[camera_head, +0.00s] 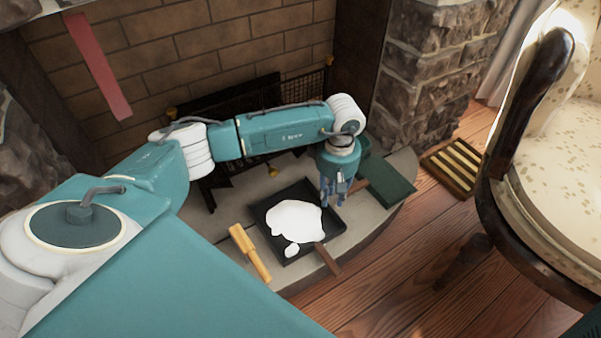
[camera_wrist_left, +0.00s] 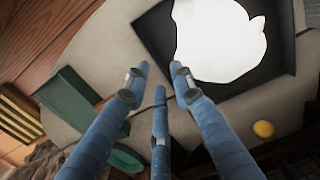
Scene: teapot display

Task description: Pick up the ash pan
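The ash pan (camera_head: 300,189) is a dark, shallow, square tray on the stone hearth in the head view. A white heap (camera_head: 294,219) covers much of its inside. A brown handle (camera_head: 328,260) shows at its front edge. In the left wrist view the pan (camera_wrist_left: 153,31) is at the upper right. My left gripper (camera_head: 334,201) points down by the pan's right corner. Its blue fingers (camera_wrist_left: 160,75) are apart, with nothing between them. I cannot tell whether they touch the pan. My right gripper is not in view.
A yellow brush-like tool (camera_head: 250,252) lies left of the pan. A green flat object (camera_head: 388,184) lies right of my gripper. A dark grate (camera_head: 235,178) stands behind, against the brick fireplace. A slatted vent (camera_head: 455,166) and a patterned chair (camera_head: 555,150) are at right. Wooden floor in front is clear.

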